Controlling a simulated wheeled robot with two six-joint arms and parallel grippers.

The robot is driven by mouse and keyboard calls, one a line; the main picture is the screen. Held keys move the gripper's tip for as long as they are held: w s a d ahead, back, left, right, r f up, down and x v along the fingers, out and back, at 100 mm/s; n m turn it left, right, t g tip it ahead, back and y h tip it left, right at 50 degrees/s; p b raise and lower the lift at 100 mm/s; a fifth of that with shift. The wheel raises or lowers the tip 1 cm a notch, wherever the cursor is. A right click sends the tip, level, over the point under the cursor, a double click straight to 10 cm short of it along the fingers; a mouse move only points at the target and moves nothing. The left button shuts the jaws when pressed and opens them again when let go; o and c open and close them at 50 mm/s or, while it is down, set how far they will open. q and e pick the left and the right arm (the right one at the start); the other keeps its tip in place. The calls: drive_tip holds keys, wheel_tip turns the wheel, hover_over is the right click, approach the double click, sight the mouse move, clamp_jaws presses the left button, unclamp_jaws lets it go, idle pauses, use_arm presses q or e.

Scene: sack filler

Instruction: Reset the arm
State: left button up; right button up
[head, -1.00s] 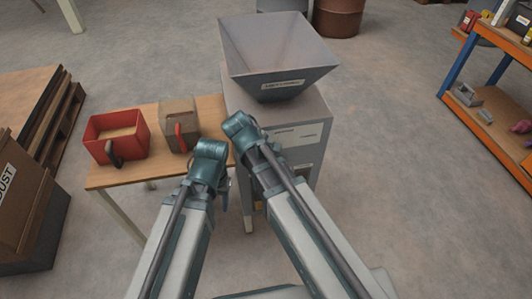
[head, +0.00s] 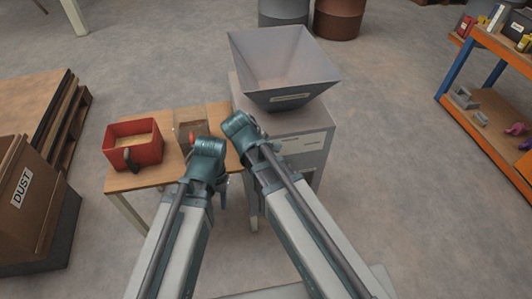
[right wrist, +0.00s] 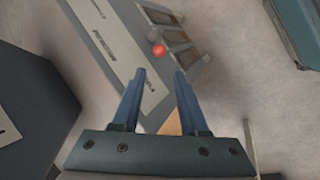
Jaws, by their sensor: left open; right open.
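My two arms reach forward side by side in the head view, bent down at their wrists. My left gripper (head: 222,192) shows only in part below its wrist, beside the small table's right edge; it holds nothing that I can see. My right gripper (right wrist: 160,75) is open and empty in the right wrist view, with its two blue fingers apart. In the head view it is hidden behind its own arm. The grey sack filler (head: 300,137) with its wide hopper (head: 285,65) stands just beyond my right arm. A red light (right wrist: 158,50) shows past the fingers.
A small wooden table (head: 127,183) left of the filler holds a red bin (head: 135,150) and a brown box (head: 190,127), partly covered by my left arm. A DUST box (head: 25,195) and pallet (head: 70,120) are at left, orange-and-blue shelves (head: 485,120) at right. Floor between filler and shelves is clear.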

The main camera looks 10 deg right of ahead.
idle(0.3)
drive_tip(key=s+a+f+m+g+y, duration=0.1)
drive_tip(key=s+a+m+g+y, duration=0.15)
drive_tip(key=s, duration=0.35)
drive_tip(key=s+a+f+m+g+y, duration=0.1)
drive_tip(key=s+a+m, duration=0.2)
drive_tip(key=s, duration=0.4)
wheel_tip(320, 180, up, 12)
drive_tip(key=p, duration=1.2)
drive_tip(key=shift+a, duration=0.15)
